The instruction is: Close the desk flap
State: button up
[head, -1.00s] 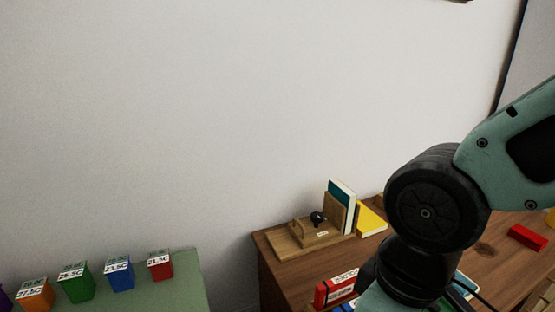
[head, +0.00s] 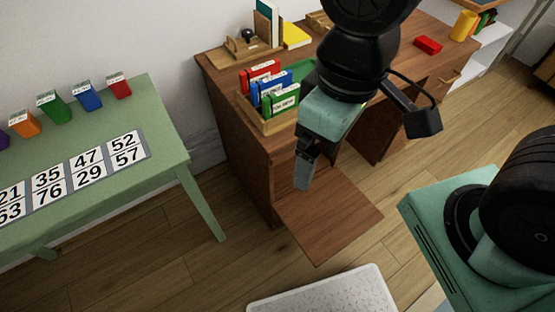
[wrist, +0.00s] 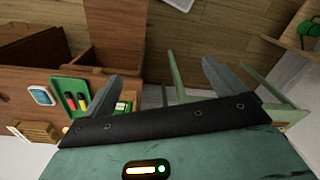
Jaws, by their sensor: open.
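The desk (head: 245,155) is brown wood and stands against the wall. Its flap (head: 330,215) is a flat brown panel that sticks out from the desk's front, low down and open, roughly level. In the wrist view the flap (wrist: 115,30) shows at the upper left, beside the desk (wrist: 30,85). My gripper (head: 304,170) points down in front of the desk, and in the head view it overlaps the flap's back part. It looks above the flap and apart from it. In the wrist view my gripper (wrist: 163,82) has its two fingers spread with nothing between them.
A box of red, blue and green card packs (head: 268,100) stands on the desk top, with books (head: 268,22) behind. A red block (head: 428,45) lies farther right. A green table (head: 165,150) with number cards stands left. A white mat (head: 325,290) lies on the floor in front.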

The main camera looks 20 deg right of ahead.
aim_at(325, 219)
jog(key=k+l, duration=0.1)
jog(key=k+j+u, duration=0.1)
jog(key=k+u, duration=0.15)
jog(key=k, duration=0.15)
jog(key=k+j+u, duration=0.2)
jog(key=k, duration=0.15)
